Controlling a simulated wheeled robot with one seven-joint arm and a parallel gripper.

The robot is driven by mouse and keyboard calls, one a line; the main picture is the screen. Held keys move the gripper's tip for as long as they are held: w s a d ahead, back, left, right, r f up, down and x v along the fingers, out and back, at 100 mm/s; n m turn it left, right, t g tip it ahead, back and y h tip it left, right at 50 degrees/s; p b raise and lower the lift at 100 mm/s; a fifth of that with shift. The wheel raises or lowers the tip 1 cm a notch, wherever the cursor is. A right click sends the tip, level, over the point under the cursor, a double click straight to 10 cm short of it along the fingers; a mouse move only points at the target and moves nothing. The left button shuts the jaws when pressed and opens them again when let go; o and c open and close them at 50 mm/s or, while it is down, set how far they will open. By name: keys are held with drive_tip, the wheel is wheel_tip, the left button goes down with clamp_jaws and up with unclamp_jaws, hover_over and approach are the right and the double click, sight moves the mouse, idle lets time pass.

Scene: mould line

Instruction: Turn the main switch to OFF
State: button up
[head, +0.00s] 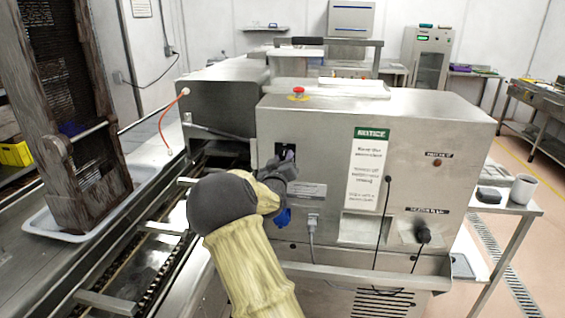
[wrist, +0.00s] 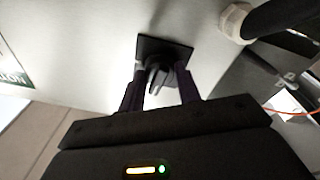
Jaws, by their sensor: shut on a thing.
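The main switch (wrist: 163,47) is a black square plate with a dark knob on the metal machine's front panel. In the head view its black plate (head: 285,149) shows just above my gripper (head: 284,160), which hides most of the knob. In the wrist view my gripper (wrist: 161,92) has its two dark fingers on either side of the knob and is shut on it. The knob's exact angle and any ON or OFF marks cannot be made out.
The steel machine cabinet (head: 460,125) carries a red emergency button (head: 298,92), a green-headed notice (head: 368,170) and a black knob (head: 422,233) at lower right. A hanging cable (head: 387,215) runs down its front. A conveyor (head: 150,250) lies to the left.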

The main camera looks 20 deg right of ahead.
drive_tip(key=shift+f+n, duration=0.1)
drive_tip(key=shift+n, duration=0.6)
drive_tip(key=o, duration=1)
drive_tip(key=shift+s, duration=0.1)
drive_tip(key=b+v, duration=0.3)
drive_tip(key=v, duration=1.4)
drive_tip(key=shift+s, duration=0.1)
